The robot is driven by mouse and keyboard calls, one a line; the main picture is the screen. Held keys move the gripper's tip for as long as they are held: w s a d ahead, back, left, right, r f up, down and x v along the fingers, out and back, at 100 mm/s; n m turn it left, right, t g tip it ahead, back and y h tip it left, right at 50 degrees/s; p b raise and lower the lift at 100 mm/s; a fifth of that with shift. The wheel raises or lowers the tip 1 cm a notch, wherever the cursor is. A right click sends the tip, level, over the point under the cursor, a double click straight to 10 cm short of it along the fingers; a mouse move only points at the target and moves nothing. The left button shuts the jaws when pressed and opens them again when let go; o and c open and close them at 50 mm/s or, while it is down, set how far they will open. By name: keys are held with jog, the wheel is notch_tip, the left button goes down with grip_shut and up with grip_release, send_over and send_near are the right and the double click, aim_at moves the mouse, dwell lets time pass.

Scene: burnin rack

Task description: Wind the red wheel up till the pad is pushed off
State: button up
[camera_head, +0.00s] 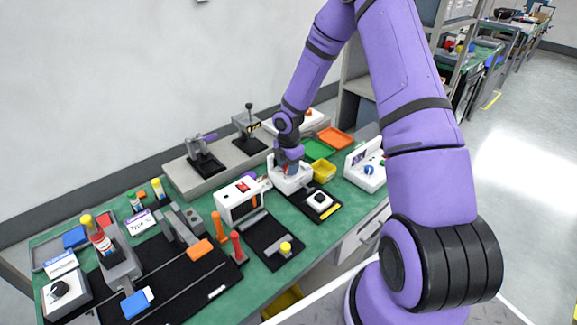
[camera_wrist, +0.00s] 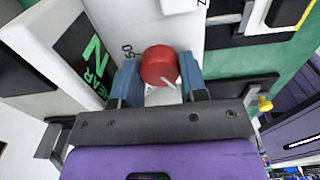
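The red wheel (camera_wrist: 160,66) is a small round knob with a pale pointer line, on a white housing in the wrist view. My gripper (camera_wrist: 160,75) has its two blue fingers on either side of the wheel, with no clear gap between them. In the head view my gripper (camera_head: 289,166) is low over the white housing (camera_head: 291,181) on the green bench, and it hides the wheel there. Part of a printed scale, "50", shows beside the wheel. I cannot make out the pad for certain.
A white box with a black knob (camera_head: 319,200) stands in front of the housing. A yellow bin (camera_head: 323,172) and a white unit with a blue knob (camera_head: 366,170) are to the right. A white box with a red button (camera_head: 239,198) is close on the left.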

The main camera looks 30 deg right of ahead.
jog(key=shift+c, duration=0.9)
